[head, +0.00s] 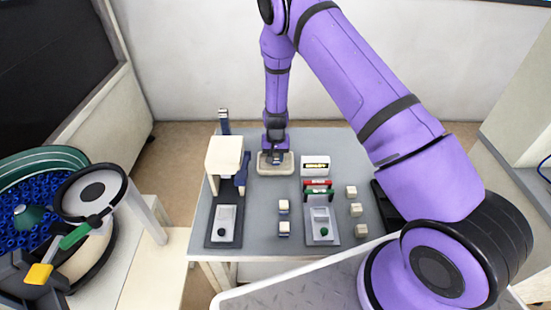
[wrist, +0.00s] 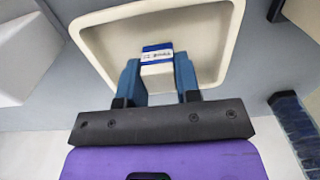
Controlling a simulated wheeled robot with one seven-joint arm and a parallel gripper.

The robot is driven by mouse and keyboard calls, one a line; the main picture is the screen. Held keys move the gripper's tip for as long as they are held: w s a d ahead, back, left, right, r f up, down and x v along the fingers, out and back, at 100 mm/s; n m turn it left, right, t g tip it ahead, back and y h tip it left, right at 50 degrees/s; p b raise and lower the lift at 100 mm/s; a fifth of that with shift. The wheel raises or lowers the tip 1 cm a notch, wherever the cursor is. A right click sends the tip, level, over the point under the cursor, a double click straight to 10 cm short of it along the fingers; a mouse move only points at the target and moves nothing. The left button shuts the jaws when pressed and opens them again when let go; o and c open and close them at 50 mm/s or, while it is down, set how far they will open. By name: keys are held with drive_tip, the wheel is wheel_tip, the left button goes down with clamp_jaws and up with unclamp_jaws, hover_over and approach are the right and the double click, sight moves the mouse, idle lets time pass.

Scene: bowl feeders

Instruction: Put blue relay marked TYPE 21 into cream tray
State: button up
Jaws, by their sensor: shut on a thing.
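My gripper (wrist: 157,70) is shut on a small white block with a blue top, the relay (wrist: 157,48), which sits between its two blue fingers. The relay has a printed label, too small to read surely. Behind and around it in the wrist view is the cream tray (wrist: 228,30), a shallow tray with raised walls and no other thing seen in it. In the head view my gripper (head: 277,156) points down over the cream tray (head: 262,171) at the back of the table. I cannot tell whether the relay touches the tray floor.
Several cream blocks (head: 356,209) stand to the right. A white labelled box (head: 315,166) is right of the tray; a cream-topped fixture (head: 224,157) is left. A bowl feeder (head: 35,205) stands far left.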

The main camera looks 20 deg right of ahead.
sight(276, 155)
drive_tip(key=shift+f, duration=0.4)
drive_tip(key=shift+f, duration=0.15)
drive_tip(key=o, duration=1)
wheel_tip(276, 155, up, 13)
drive_tip(key=shift+f, duration=0.2)
